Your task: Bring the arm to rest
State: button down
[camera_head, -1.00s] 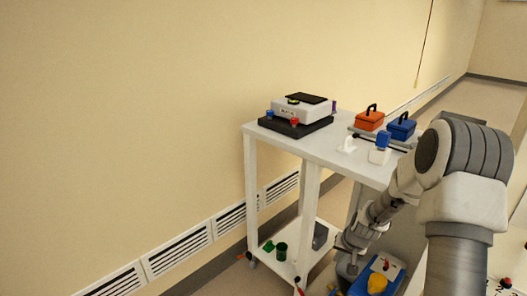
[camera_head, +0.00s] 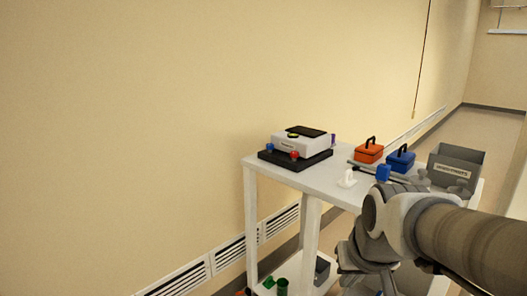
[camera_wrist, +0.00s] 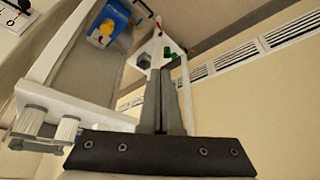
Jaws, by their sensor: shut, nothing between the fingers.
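My gripper (camera_wrist: 162,100) shows in the wrist view with its two grey fingers together and nothing between them. In the head view my arm crosses the lower right, in front of the white cart (camera_head: 252,205). The gripper's fingertips cannot be made out in the head view. In the wrist view the cart's lower shelf lies beyond the fingers.
On the cart top are a white device on a black base (camera_head: 300,157), an orange case (camera_head: 369,153), a blue case (camera_head: 400,161) and a grey bin (camera_head: 456,168). Green cups (camera_head: 281,287) sit on the lower shelf. The wall at left is clear except for vents (camera_head: 232,252).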

jog(key=s+a+r, duration=0.1)
jog(key=s+r, duration=0.1)
jog(key=s, duration=0.8)
notch_tip(320, 180, up, 20)
jog(key=p, duration=1.9)
jog(key=shift+w+n+p, duration=0.2)
jog(key=shift+n+p, duration=0.1)
jog(key=shift+p, duration=0.1)
jog(key=shift+d, duration=0.15)
jog(key=shift+d, duration=0.2)
